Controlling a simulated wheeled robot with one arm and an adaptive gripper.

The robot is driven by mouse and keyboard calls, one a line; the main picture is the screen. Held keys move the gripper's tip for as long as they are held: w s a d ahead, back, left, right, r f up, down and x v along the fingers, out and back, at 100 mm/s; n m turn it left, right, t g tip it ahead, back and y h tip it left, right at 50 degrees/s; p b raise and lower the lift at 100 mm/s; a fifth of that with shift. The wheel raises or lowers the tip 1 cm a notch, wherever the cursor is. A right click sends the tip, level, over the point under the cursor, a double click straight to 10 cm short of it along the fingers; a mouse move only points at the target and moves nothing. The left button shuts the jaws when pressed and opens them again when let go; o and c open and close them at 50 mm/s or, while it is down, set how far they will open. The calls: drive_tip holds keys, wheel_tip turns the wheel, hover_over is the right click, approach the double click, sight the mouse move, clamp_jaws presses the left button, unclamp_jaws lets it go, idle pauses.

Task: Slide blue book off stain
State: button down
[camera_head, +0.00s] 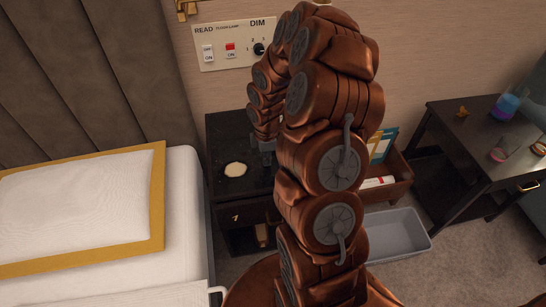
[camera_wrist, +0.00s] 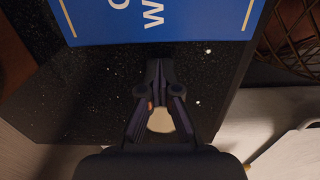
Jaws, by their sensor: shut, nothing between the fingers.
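The blue book (camera_wrist: 110,22) lies at the top of the wrist view, with white letters and yellow lines on its cover; only part of it shows. In the head view I cannot make it out behind my arm. A pale round stain (camera_head: 235,169) shows bare on the dark nightstand top (camera_head: 226,130). In the wrist view the stain (camera_wrist: 160,121) shows between my finger links, partly hidden. My gripper (camera_wrist: 160,64) is shut and empty over the speckled black top, its tips pointing at the book's near edge with a small gap in the picture. I cannot tell whether they touch the top.
The bed (camera_head: 185,200) stands close on the left. A brown crate (camera_head: 394,180) with books or papers stands right of the nightstand, and a grey bin (camera_head: 397,236) sits before it. A dark side table (camera_head: 480,125) stands far right. Wire basketwork (camera_wrist: 296,38) shows beside the book.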

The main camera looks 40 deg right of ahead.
drive_tip(key=shift+w+a+r, duration=0.15)
drive_tip(key=shift+w+a, duration=0.2)
drive_tip(key=shift+a, duration=0.4)
wheel_tip(320, 180, up, 10)
drive_tip(key=shift+d, duration=0.2)
drive_tip(key=shift+s+a, duration=0.1)
drive_tip(key=s+a+r+m+g, duration=0.1)
drive_tip(key=s+a+r+m, duration=0.3)
drive_tip(key=s+a+r, duration=0.45)
drive_tip(key=s+a+r+m+g, duration=0.1)
drive_tip(key=s+a+m, duration=0.3)
drive_tip(key=s, duration=0.6)
drive_tip(key=s+a+r+m+g, duration=0.15)
drive_tip(key=s+a+m, duration=0.3)
drive_tip(key=s, duration=0.55)
wheel_tip(320, 180, up, 17)
drive_tip(key=w+t+p, duration=0.1)
drive_tip(key=p, duration=1.4)
drive_tip(key=shift+t+p, duration=0.35)
